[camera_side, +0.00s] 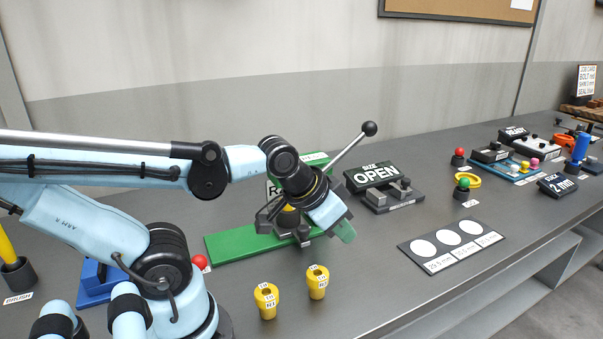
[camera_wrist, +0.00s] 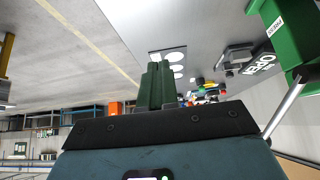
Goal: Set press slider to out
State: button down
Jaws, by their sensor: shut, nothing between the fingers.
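The green press stands behind my gripper, with its flat green base (camera_side: 228,246) on the bench and a steel lever (camera_side: 348,151) ending in a black ball (camera_side: 370,129). In the wrist view its green body (camera_wrist: 297,42) is at the upper right, with the lever rod (camera_wrist: 284,106) below it. My wrist covers the middle of the press in the side view, so I cannot make out the slider or its position. My gripper (camera_side: 345,232) has green fingers, closed together and empty, in front of and right of the press. The fingers show together in the wrist view (camera_wrist: 157,86).
A dark OPEN sign (camera_side: 377,175) with a grey fixture stands right of the press. Two yellow cups (camera_side: 266,300) (camera_side: 317,283) stand in front. A plate with white discs (camera_side: 450,244) lies to the right. Bare bench lies between cups and plate.

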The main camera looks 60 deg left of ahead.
jog(key=c, duration=1.7)
grip_release()
jog(key=o, duration=0.3)
jog(key=shift+a+n, duration=0.35)
jog(key=shift+n, duration=0.05)
jog(key=o, duration=0.6)
jog(key=a+n, duration=0.1)
jog(key=n, duration=0.1)
jog(key=a+n+g+y, duration=0.1)
jog(key=a, duration=0.1)
jog(key=a+n+g+y, duration=0.1)
jog(key=n, duration=0.1)
jog(key=shift+s+a+r+n, duration=0.2)
jog(key=shift+a+r+n, duration=0.1)
jog(key=shift+r, duration=0.1)
jog(key=n+g+y, duration=0.2)
jog(key=n+g, duration=0.1)
jog(key=n, duration=0.4)
send_near(303, 228)
jog(key=shift+g, duration=0.3)
jog(key=shift+w+x, duration=0.15)
jog(key=shift+x, duration=2)
jog(key=shift+w+x, duration=0.1)
jog(key=shift+x, duration=2)
jog(key=shift+c, duration=0.5)
